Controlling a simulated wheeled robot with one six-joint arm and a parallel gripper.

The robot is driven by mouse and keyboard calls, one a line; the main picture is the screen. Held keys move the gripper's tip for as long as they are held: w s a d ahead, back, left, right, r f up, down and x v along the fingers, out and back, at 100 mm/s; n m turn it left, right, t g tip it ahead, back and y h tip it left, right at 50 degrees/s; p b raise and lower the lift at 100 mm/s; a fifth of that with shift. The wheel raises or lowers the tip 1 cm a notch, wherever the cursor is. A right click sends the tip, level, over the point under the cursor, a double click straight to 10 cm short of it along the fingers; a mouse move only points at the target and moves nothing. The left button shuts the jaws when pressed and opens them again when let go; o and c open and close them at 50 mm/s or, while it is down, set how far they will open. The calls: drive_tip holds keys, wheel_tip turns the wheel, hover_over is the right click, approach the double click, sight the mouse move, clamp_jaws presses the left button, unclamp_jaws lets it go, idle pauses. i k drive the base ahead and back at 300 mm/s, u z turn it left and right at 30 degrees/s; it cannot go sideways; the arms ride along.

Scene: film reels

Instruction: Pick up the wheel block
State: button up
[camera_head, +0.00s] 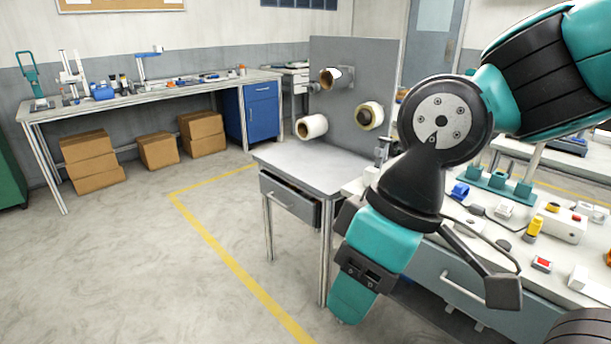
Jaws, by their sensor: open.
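I cannot single out the wheel block for certain; several small blocks and parts lie on the workbench (457,272) at the right, partly behind my arm. A blue block (460,190), a yellow part (535,226) and a white block with a red top (541,264) are among them. My gripper (352,300) points down in front of the bench's left end, close to the camera. It is open, and nothing shows held in it. My arm hides part of the bench top.
A grey table (300,163) with a drawer slightly open stands left of the workbench. Behind it, a grey panel (345,100) carries several film rolls. A long bench (140,95) with cardboard boxes (158,150) below stands at the back left. The floor at the left is clear.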

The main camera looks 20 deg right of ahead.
sight(370, 174)
drive_tip(key=u, duration=0.65)
drive_tip(key=i, duration=1.2)
drive_tip(key=z, duration=1)
drive_tip(key=i, duration=0.95)
drive_tip(key=z, duration=0.25)
